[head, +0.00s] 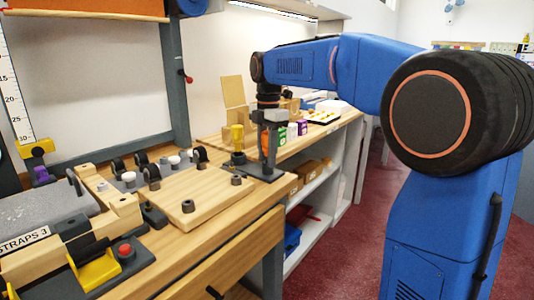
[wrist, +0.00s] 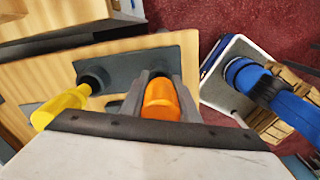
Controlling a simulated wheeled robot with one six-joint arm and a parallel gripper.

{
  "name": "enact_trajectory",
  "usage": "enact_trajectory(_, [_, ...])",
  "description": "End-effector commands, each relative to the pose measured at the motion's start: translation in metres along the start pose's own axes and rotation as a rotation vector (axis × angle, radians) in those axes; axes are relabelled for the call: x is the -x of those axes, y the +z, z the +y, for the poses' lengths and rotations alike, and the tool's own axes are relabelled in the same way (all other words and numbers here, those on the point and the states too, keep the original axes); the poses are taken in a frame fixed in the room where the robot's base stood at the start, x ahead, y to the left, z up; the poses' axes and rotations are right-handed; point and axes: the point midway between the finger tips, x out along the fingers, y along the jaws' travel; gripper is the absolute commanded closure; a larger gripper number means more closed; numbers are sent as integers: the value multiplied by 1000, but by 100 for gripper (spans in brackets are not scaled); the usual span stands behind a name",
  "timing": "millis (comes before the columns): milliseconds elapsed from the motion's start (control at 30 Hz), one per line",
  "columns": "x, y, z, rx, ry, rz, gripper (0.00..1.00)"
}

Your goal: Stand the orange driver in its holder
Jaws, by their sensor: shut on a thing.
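The orange driver (wrist: 161,99) is between the two grey fingers of my gripper (wrist: 158,84), which is shut on its handle. In the head view, my gripper (head: 268,152) is low over the right part of the dark holder plate (head: 240,166), with some orange (head: 265,138) showing at its fingers. The plate (wrist: 124,56) lies beyond the driver in the wrist view. The driver's lower end is hidden, so I cannot tell whether it is in a socket. A yellow driver (head: 237,138) stands in the holder's left socket; it also shows in the wrist view (wrist: 60,104).
A wooden board (head: 195,195) with dark clips and pegs lies left of the holder. Purple and green boxes (head: 297,128) and a white tray (head: 323,117) are behind. The counter edge drops to shelves on the right.

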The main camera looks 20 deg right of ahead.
Motion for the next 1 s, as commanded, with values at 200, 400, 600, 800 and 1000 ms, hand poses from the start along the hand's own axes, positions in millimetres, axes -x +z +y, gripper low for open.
enact_trajectory(200, [-1,0,0,0,1,0,100])
enact_trajectory(400, [-1,0,0,0,1,0,100])
enact_trajectory(600, [-4,0,0,0,1,0,100])
enact_trajectory(800, [-9,0,0,0,1,0,100])
enact_trajectory(1000, [-14,0,0,0,0,0,100])
